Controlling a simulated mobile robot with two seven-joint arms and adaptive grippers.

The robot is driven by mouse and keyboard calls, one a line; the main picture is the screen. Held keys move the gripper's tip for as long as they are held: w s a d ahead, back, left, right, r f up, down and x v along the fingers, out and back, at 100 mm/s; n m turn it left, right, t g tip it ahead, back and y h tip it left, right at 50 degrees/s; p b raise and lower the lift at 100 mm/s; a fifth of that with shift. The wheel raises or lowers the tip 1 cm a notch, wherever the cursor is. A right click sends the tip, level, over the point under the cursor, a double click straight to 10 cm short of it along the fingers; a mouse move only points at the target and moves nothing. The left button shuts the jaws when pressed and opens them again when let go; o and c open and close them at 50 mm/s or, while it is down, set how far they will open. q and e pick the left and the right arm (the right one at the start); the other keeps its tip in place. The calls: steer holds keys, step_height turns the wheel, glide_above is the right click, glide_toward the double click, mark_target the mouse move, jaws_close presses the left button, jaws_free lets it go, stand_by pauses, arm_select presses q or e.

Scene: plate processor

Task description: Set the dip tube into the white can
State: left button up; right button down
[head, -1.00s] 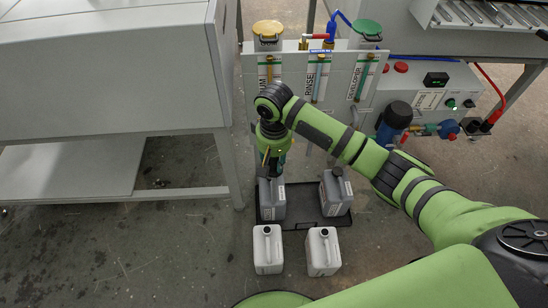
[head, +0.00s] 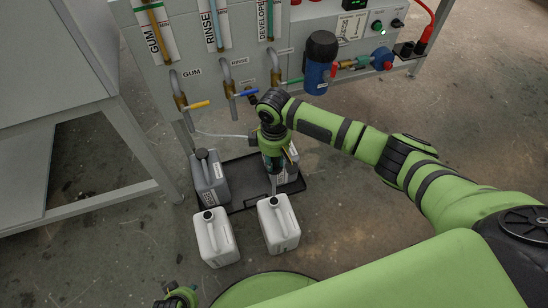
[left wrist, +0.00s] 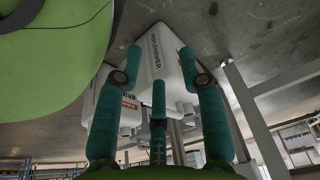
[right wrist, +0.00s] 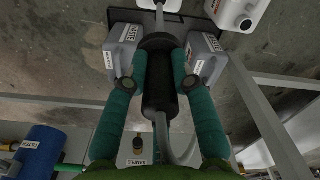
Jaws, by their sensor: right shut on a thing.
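My right gripper (head: 272,155) is shut on the dark grip of the dip tube (right wrist: 158,85). The pale tube (right wrist: 160,20) points away from the fingers; in the head view it hangs down towards the mouth of the right white can (head: 280,228). I cannot tell if its tip is in the mouth or above it. Another white can (head: 214,240) stands to the left. My left gripper (left wrist: 159,80) is open and empty; a white can labelled REPLENISHER (left wrist: 160,45) shows beyond its fingers.
Two grey cans, left (head: 210,182) and right (right wrist: 207,62), stand on a black tray (head: 238,205). The right one is partly behind my gripper. A table leg (head: 140,145) is at left.

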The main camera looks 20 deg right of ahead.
steer(key=shift+f+b, duration=0.85)
steer(key=shift+b, duration=0.05)
arm_select(q)
step_height(320, 180, up, 8)
steer(key=w+b, duration=0.2)
steer(key=shift+d+f, duration=0.25)
arm_select(e)
steer(key=shift+f, duration=0.75)
arm_select(q)
steer(key=shift+s, duration=0.1)
arm_select(e)
steer(key=shift+r+p, duration=0.1)
steer(key=shift+p, duration=0.3)
arm_select(q)
steer(key=shift+r, duration=0.55)
steer(key=shift+r+p, duration=0.3)
steer(key=shift+p, duration=0.05)
arm_select(e)
steer(key=shift+f, duration=0.5)
